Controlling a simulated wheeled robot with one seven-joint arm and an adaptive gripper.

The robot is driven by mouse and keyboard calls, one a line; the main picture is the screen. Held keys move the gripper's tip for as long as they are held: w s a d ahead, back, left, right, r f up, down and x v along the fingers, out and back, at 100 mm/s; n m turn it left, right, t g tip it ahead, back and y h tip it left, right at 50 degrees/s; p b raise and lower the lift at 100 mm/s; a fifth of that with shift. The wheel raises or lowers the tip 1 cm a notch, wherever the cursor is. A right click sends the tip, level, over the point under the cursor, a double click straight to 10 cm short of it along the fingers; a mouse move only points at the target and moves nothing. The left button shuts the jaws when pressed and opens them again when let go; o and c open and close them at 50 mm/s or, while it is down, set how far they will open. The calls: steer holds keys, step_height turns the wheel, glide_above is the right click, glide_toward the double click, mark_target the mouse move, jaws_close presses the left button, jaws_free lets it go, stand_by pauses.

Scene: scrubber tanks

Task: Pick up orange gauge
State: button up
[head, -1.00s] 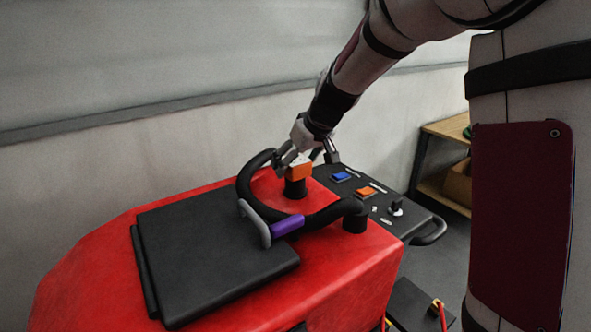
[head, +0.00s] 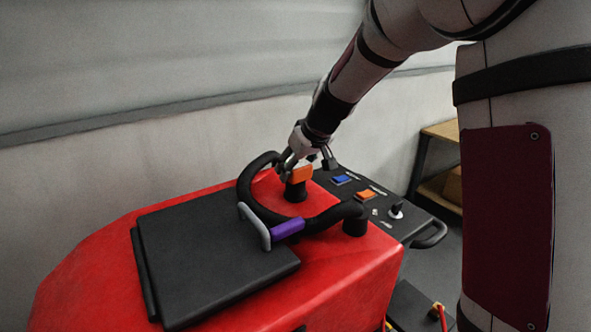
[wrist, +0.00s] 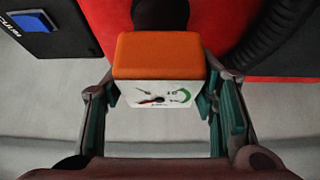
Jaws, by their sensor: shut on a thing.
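The orange gauge (head: 298,174) is a small block with an orange top and a white dial face. It sits at the top of a short black post (head: 295,191) on the red scrubber. In the wrist view the gauge (wrist: 160,62) lies between my fingers, its dial facing the camera. My gripper (head: 305,165) is shut on the gauge from above; in the wrist view my gripper's fingers (wrist: 162,103) stand on its two sides. The gauge's far side is hidden.
A black curved handlebar (head: 250,178) loops close around the post, with a purple-and-grey lever (head: 287,228) on it. A black control panel (head: 383,208) with blue and orange switches lies to the right. A wall (head: 120,155) stands behind.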

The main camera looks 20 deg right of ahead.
steer(key=r, duration=0.2)
steer(key=r+b, duration=0.1)
steer(key=shift+d+r, duration=0.35)
steer(key=shift+r, duration=0.05)
steer(key=s+d+r, duration=0.2)
steer(key=s+d, duration=0.1)
steer(key=d, duration=0.3)
steer(key=s+d+r+b, duration=0.1)
steer(key=s+d+r, duration=0.1)
steer(key=s+d, duration=0.2)
steer(key=shift+d+r, duration=0.15)
steer(key=shift+d, duration=1.65)
